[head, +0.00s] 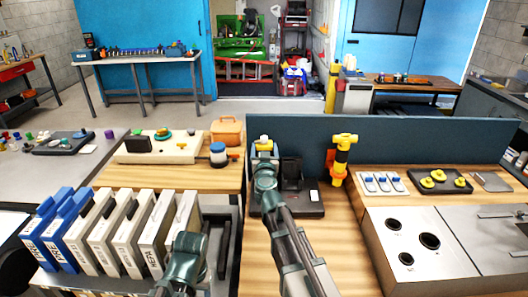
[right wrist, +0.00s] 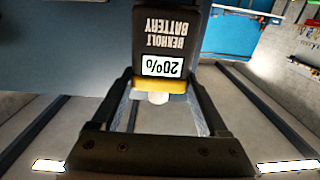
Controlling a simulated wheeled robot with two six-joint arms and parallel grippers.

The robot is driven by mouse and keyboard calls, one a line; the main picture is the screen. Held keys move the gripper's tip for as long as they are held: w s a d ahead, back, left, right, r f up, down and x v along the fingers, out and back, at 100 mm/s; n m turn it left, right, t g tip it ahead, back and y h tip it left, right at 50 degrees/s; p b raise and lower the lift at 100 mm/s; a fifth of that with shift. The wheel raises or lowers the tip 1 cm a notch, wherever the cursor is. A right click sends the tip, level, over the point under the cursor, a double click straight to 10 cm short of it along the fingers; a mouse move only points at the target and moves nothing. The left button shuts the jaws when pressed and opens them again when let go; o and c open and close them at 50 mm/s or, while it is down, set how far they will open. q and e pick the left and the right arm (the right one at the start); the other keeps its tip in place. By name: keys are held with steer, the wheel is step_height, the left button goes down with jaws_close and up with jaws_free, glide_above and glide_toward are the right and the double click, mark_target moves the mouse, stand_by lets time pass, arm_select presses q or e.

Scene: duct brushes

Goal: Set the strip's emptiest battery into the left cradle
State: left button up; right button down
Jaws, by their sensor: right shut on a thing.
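My right gripper (head: 264,146) is raised near the blue partition, left of the dark cradle unit (head: 311,208). In the right wrist view its fingers (right wrist: 160,88) are shut on a black battery (right wrist: 165,35) with a yellow end band. The label reads 20% and appears upside down. The cradle unit is a dark stand with a pale label on its base; my right arm hides part of its left side. I cannot make out the strip's other batteries. My left gripper (head: 184,250) is low by the row of upright cases; its fingers are unclear.
Upright blue and pale cases (head: 105,228) stand at front left. A dark tray with yellow pieces (head: 440,181) and a grey panel with round holes (head: 420,250) lie farther right. The blue partition (head: 400,145) closes the back.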

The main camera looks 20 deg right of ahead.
steer(key=shift+w+a+f+h, duration=0.15)
steer(key=shift+w+h, duration=0.15)
steer(key=shift+w, duration=0.2)
steer(key=shift+s, duration=0.1)
steer(key=shift+f, duration=0.1)
steer(key=shift+f+b, duration=3.35)
steer(key=shift+b, duration=0.15)
steer(key=shift+s, duration=0.25)
steer(key=shift+f+b, duration=1.15)
steer(key=shift+f, duration=0.05)
jaws_free()
